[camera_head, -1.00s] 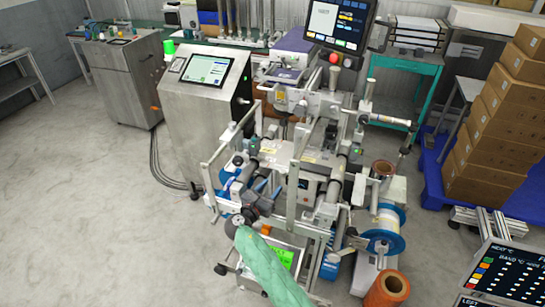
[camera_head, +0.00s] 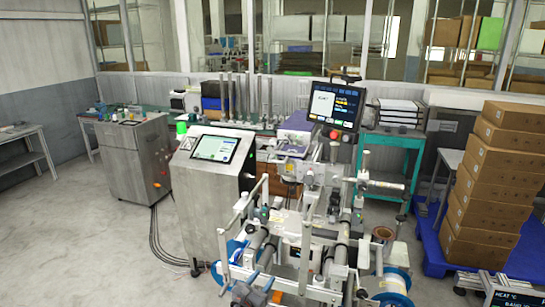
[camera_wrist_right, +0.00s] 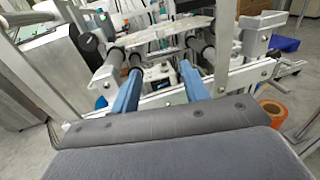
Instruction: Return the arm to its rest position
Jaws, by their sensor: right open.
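My right gripper (camera_head: 262,262) is low in the head view, in front of the film reel machine (camera_head: 305,250). In the right wrist view its two blue fingers (camera_wrist_right: 160,78) stand wide apart with nothing between them. Beyond the fingers are the machine's rollers and metal frame. I cannot tell whether the fingers touch the machine. A blue-flanged reel (camera_head: 393,284) is at the machine's lower right, cut by the frame edge. My left gripper is in neither current view.
A steel cabinet with a screen (camera_head: 210,190) stands left of the machine. Stacked cartons (camera_head: 480,180) on a blue pallet (camera_head: 435,255) are at the right. A teal rack (camera_head: 388,140) stands behind. Open floor (camera_head: 110,250) lies at the left.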

